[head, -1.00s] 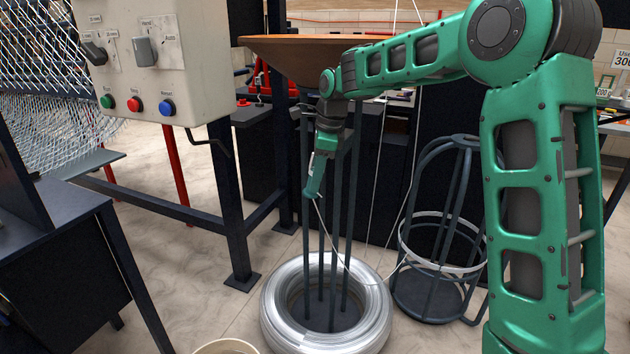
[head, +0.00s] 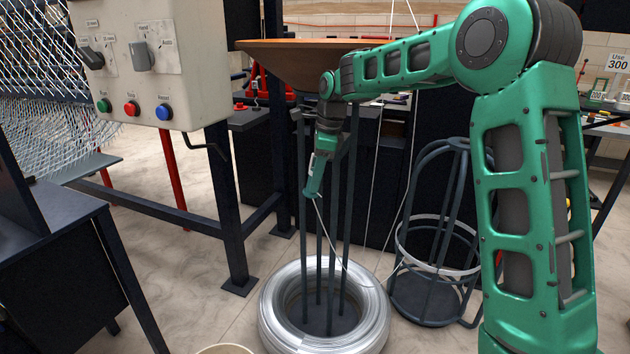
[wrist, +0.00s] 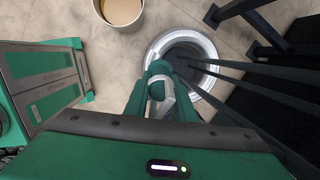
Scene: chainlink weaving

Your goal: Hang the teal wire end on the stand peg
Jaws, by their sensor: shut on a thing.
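My gripper (head: 314,188) is shut on the wire end and points down in front of the stand posts. The end itself is mostly hidden by the fingers, and its teal colour cannot be told from the green gripper. A thin pale wire (head: 326,228) hangs from the fingertips and sags right. The stand's dark upright posts (head: 305,235) rise inside a coil of silvery wire (head: 270,312). A small stub, perhaps the peg, shows at the left post's top (head: 297,115). In the wrist view the fingers (wrist: 160,75) are beside the coil (wrist: 212,48), with something grey between them.
A dark wire cage stand (head: 430,305) with a pale ring is to the right. A control box (head: 150,65) and a dark table (head: 60,225) are left. A brown dish (head: 270,55) is above the posts. A bucket (wrist: 98,12) is near the coil.

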